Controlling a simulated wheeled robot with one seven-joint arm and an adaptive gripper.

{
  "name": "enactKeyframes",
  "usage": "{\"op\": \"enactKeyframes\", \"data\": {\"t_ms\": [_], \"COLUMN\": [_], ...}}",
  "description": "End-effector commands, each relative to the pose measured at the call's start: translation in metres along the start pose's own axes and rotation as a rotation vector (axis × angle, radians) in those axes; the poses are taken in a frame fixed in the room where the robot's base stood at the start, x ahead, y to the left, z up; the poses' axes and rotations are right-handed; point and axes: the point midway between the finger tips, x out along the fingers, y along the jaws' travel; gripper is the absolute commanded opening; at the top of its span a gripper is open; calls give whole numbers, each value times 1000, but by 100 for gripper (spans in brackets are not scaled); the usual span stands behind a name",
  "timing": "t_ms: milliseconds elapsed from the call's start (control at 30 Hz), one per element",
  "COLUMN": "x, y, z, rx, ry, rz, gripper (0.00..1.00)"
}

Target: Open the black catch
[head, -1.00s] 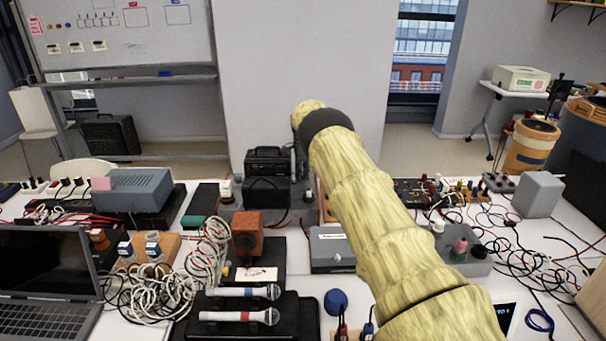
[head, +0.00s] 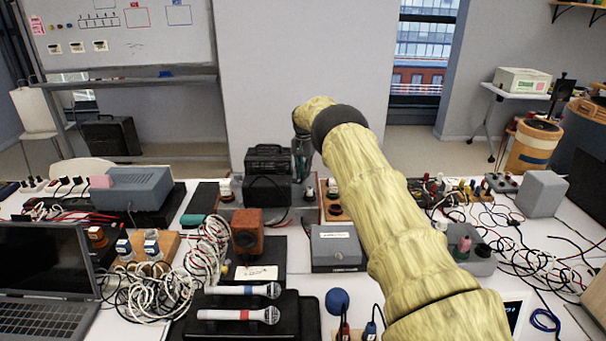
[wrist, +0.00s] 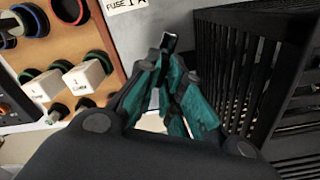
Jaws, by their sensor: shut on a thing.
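In the wrist view, my gripper (wrist: 166,66) has its teal-padded fingers closed together at the tips. A small dark piece (wrist: 168,42), which looks like the black catch, sits right at the fingertips. Most of it is hidden by the fingers. A black slatted case (wrist: 240,75) stands close on the right of the fingers. In the head view, my gripper (head: 301,165) hangs down at the right side of the black box (head: 267,161) at the back of the table. The catch cannot be made out there.
In the wrist view, a wooden panel (wrist: 88,40) with coloured rings and white blocks labelled as fuses lies left of the fingers. In the head view, a grey box (head: 337,248), an orange-brown block (head: 247,232), microphones (head: 240,291) and tangled cables (head: 178,290) crowd the table.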

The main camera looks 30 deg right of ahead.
Motion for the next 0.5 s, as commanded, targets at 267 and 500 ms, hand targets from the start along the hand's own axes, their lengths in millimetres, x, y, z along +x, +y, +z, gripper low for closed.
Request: {"op": "enactKeyframes", "data": {"t_ms": [267, 500], "x": [-3, -4], "y": [-1, -1], "z": [-2, -2], "rx": [-230, -367], "ry": [7, 8], "rz": [-1, -1], "gripper": [0, 0]}}
